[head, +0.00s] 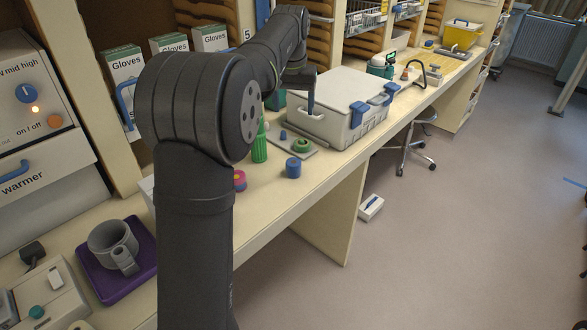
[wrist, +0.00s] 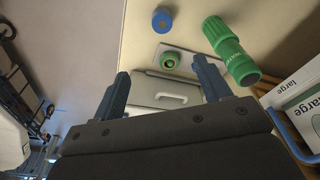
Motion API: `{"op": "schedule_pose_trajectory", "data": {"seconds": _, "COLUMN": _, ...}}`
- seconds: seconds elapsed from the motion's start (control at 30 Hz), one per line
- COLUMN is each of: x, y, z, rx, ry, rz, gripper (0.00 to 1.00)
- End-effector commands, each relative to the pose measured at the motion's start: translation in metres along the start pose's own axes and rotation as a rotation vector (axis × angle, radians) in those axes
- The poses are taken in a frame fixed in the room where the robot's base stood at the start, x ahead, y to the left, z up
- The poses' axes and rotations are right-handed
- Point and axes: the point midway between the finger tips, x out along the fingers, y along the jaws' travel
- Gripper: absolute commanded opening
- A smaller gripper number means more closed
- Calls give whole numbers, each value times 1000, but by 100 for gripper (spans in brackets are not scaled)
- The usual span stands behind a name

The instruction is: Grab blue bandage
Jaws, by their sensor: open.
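The blue bandage (head: 293,168) is a short blue roll standing on the counter near its front edge, in front of a small grey plate. It also shows at the top of the wrist view (wrist: 162,19), apart from my gripper. My gripper (wrist: 161,70) is open, with its two dark fingers spread and nothing between them that it holds. In the head view, my gripper (head: 311,97) is above the left end of the white case, behind and above the blue bandage. My arm hides part of the counter there.
A green roll (head: 301,145) lies on the grey plate. A green bottle-like object (head: 260,142) stands left of it. A pink and yellow roll (head: 240,181) is partly behind my arm. The white case (head: 330,115) with blue latches fills the counter behind. Counter around the bandage is bare.

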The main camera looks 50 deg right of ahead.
Motion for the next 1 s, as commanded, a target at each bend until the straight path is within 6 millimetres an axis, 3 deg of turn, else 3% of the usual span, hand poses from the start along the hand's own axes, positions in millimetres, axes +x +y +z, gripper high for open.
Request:
{"op": "schedule_pose_trajectory", "data": {"seconds": 0.13, "x": 41, "y": 0, "z": 8, "rx": -1, "ry": -9, "rz": -1, "gripper": 70}}
{"op": "schedule_pose_trajectory", "data": {"seconds": 0.37, "x": 73, "y": 0, "z": 10, "rx": 0, "ry": -4, "rz": -1, "gripper": 70}}
{"op": "schedule_pose_trajectory", "data": {"seconds": 0.73, "x": 152, "y": 0, "z": 9, "rx": 0, "ry": -4, "rz": -1, "gripper": 70}}
{"op": "schedule_pose_trajectory", "data": {"seconds": 1.0, "x": 180, "y": -1, "z": 8, "rx": 0, "ry": -1, "rz": -1, "gripper": 70}}
